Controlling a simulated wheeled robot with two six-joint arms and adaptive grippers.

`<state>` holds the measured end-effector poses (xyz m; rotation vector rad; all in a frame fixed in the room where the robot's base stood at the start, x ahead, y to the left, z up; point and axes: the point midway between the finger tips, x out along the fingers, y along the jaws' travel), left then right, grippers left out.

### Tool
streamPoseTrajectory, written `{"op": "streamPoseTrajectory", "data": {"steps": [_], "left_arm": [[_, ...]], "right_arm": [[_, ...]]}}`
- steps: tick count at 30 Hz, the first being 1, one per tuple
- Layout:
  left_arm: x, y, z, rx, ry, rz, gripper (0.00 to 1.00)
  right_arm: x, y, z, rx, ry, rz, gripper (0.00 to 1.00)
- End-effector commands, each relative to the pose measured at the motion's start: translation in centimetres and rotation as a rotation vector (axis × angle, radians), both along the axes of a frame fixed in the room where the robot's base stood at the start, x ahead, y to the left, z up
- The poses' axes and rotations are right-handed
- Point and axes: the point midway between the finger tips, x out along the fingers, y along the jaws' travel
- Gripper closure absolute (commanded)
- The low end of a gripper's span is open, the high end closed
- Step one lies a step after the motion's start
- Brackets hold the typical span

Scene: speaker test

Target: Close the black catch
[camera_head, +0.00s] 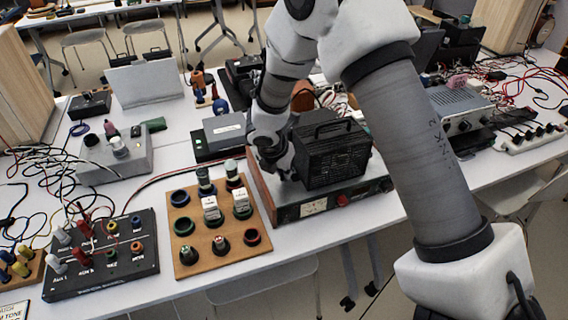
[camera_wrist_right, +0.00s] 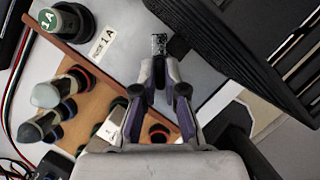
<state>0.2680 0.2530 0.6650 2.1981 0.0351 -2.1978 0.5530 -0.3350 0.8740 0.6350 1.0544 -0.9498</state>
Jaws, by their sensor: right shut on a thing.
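My right gripper (camera_head: 276,168) reaches down at the left side of a black ribbed box with a top handle (camera_head: 330,155). In the right wrist view the gripper (camera_wrist_right: 159,68) has its fingers close together. They are shut on a small dark speckled piece (camera_wrist_right: 158,44) that sticks out past the fingertips. It looks like the black catch, but I cannot tell whether it is open or closed. In the head view the gripper and arm hide it. The black box also shows in the wrist view (camera_wrist_right: 235,40). My left gripper is not in view.
A wooden board (camera_head: 186,252) with several coloured sockets and plugs lies just left of the gripper. The box stands on a metal-fronted unit (camera_head: 300,213). A black plug panel (camera_head: 90,283) lies farther left among loose cables. A grey laptop-like panel (camera_head: 145,82) stands behind.

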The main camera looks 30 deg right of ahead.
Motion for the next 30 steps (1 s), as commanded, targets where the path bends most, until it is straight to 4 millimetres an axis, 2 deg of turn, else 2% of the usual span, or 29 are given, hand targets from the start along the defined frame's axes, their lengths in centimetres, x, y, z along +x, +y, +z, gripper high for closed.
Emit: {"op": "streamPoseTrajectory", "data": {"steps": [1,3,15,21,30], "left_arm": [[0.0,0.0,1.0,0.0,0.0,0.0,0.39],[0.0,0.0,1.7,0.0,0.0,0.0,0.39],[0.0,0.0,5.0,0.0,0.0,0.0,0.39],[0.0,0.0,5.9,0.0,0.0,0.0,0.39],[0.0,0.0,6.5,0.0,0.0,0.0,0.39]], "right_arm": [[0.0,0.0,0.4,-0.001,0.004,-0.043,1.0],[0.0,0.1,0.4,0.0,0.003,-0.109,1.0],[0.2,0.1,0.3,0.0,0.002,-0.475,1.0],[0.2,0.1,0.1,0.0,0.002,-0.614,1.0],[0.2,0.0,-0.1,0.0,0.003,-0.723,1.0]]}}
